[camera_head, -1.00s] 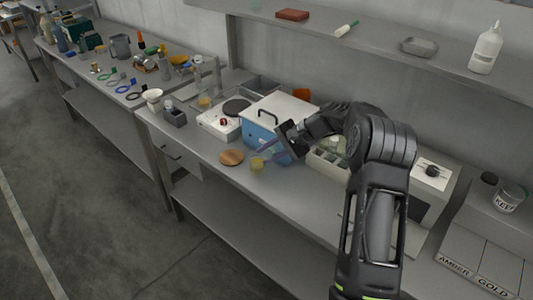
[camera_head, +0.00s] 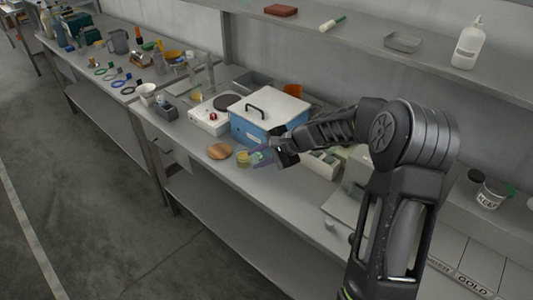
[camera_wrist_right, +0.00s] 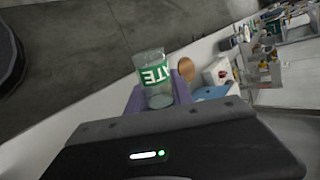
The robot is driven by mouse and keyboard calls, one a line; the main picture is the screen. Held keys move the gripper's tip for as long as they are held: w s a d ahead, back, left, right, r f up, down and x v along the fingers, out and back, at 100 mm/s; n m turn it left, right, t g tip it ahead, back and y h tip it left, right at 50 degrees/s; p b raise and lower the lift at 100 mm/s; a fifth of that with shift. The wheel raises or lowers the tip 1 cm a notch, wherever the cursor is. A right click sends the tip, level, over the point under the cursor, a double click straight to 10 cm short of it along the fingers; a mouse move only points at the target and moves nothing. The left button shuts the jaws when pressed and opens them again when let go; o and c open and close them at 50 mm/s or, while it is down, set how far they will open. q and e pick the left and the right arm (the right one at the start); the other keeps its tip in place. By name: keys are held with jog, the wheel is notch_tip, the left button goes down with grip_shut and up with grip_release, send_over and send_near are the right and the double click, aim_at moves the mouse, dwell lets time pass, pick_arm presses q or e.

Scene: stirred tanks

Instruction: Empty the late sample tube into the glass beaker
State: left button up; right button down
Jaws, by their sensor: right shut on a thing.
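The late sample tube (camera_wrist_right: 155,80) is a clear vessel with a green band and white letters, partly readable as "ATE". In the right wrist view it sits between the purple fingers of my right gripper (camera_wrist_right: 157,100), which is shut on it. In the head view my right gripper (camera_head: 262,155) holds the tube close to the bench top, just right of a small clear vessel with yellowish contents (camera_head: 243,158), which looks like the glass beaker. I cannot tell whether tube and vessel touch. I cannot make out the tube's contents. My left gripper is not in view.
A round wooden disc (camera_head: 220,152) lies left of the yellowish vessel. Behind are a blue box with a white lid (camera_head: 262,112) and a hotplate (camera_head: 212,115). A rack (camera_head: 322,162) stands right of the gripper. The bench front is clear.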

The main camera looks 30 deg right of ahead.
jog(key=s+a+r+m+h, duration=0.2)
jog(key=s+a+m, duration=0.1)
jog(key=a, duration=0.5)
jog(key=s+a+r+m+t+h, duration=0.1)
jog(key=s+a+r+m+h, duration=0.1)
jog(key=a, duration=0.6)
jog(key=shift+s+r+m+h, duration=0.4)
jog(key=shift+m+h, duration=0.1)
jog(key=shift+m, duration=0.2)
pick_arm(q)
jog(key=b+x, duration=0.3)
jog(key=b, duration=0.1)
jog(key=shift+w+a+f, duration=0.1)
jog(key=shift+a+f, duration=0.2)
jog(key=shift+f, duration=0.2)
pick_arm(e)
notch_tip(320, 180, down, 4)
jog(key=shift+f, duration=0.15)
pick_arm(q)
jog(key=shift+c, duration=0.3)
